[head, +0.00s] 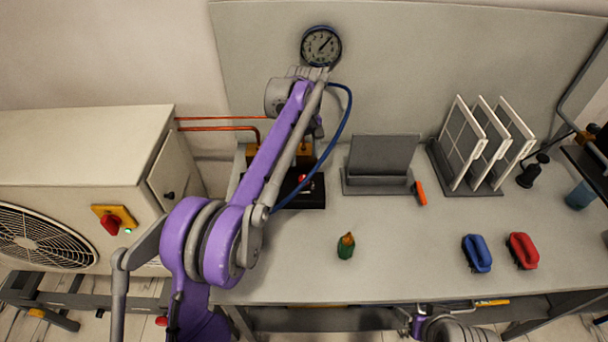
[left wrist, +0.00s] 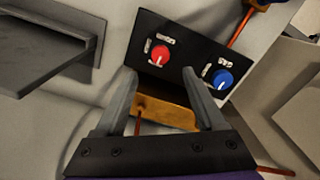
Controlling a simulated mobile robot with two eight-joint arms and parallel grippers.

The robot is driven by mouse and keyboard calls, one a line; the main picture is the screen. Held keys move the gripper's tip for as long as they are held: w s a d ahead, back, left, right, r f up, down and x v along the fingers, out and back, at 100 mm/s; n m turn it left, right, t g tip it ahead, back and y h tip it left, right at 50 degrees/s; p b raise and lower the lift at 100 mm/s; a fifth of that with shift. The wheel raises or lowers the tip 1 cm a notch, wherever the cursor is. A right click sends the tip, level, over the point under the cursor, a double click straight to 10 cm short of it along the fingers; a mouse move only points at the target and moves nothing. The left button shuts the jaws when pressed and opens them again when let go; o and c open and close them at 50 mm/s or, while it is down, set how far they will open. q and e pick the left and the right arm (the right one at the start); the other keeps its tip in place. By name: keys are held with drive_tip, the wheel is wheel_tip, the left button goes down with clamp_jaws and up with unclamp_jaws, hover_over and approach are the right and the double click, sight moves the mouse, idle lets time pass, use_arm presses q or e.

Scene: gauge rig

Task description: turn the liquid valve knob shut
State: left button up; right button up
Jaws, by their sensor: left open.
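A black valve block (head: 313,199) stands on the bench below the gauge (head: 321,46). In the left wrist view the block (left wrist: 185,28) carries a red knob (left wrist: 160,54) and a blue knob (left wrist: 222,79), each with a white mark and small pale labels I cannot read. I cannot tell from the labels which one is the liquid valve. In the head view a red knob (head: 302,178) shows; the blue one is hidden by my arm. My left gripper (left wrist: 158,72) is open and empty, its fingertips just short of the red knob, not visibly touching it.
A blue hose (head: 349,110) curves down beside my left arm. The front middle is mostly clear.

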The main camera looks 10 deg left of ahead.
sight(304, 178)
use_arm(q)
wheel_tip(304, 178, down, 9)
drive_tip(key=shift+r, duration=0.15)
clamp_jaws()
idle(0.5)
